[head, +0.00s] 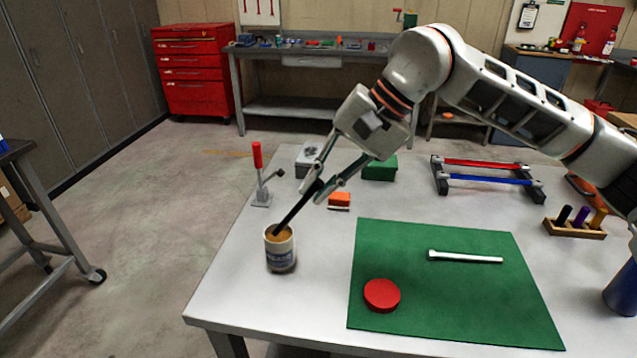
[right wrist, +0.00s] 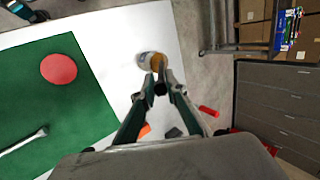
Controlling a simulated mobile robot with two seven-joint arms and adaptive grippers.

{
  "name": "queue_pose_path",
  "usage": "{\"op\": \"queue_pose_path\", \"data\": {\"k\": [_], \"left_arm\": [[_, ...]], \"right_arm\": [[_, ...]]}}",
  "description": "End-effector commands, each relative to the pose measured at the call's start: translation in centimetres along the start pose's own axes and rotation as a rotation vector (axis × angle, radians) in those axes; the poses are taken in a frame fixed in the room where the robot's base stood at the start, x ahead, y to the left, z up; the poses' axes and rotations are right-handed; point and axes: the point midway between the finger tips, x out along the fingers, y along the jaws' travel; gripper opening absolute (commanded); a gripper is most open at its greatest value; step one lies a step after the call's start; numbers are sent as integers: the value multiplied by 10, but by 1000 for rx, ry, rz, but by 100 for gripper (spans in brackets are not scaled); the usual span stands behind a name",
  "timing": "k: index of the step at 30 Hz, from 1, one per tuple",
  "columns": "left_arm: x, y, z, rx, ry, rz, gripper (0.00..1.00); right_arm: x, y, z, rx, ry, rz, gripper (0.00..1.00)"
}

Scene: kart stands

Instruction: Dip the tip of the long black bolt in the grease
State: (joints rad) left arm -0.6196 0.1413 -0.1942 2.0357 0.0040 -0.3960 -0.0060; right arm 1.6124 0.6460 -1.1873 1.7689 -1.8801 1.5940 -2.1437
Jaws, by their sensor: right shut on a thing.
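The long black bolt (head: 295,208) is held slanting down to the left in my right gripper (head: 325,185), which is shut on it. Its lower tip is at the open mouth of the grease tin (head: 281,252), against the brown grease; how deep the tip sits is hidden. In the right wrist view the bolt's end (right wrist: 160,88) shows between the fingertips (right wrist: 159,90), with the tin (right wrist: 150,61) just beyond. A red round lid (head: 382,295) lies on the green mat (head: 450,300). My left gripper is not in view.
Red and blue bars (head: 488,172) and a wooden holder (head: 575,228) are at right. The tin is near the table's left edge.

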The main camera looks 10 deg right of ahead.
Motion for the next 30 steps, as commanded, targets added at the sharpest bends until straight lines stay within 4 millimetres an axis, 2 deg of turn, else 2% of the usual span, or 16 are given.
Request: {"op": "queue_pose_path", "data": {"k": [14,22,30], "left_arm": [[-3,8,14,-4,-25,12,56],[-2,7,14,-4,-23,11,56],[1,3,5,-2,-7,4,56]], "right_arm": [[1,1,0,0,0,0,0],[4,2,0,0,0,0,0],[6,4,-1,0,0,0,0]]}}
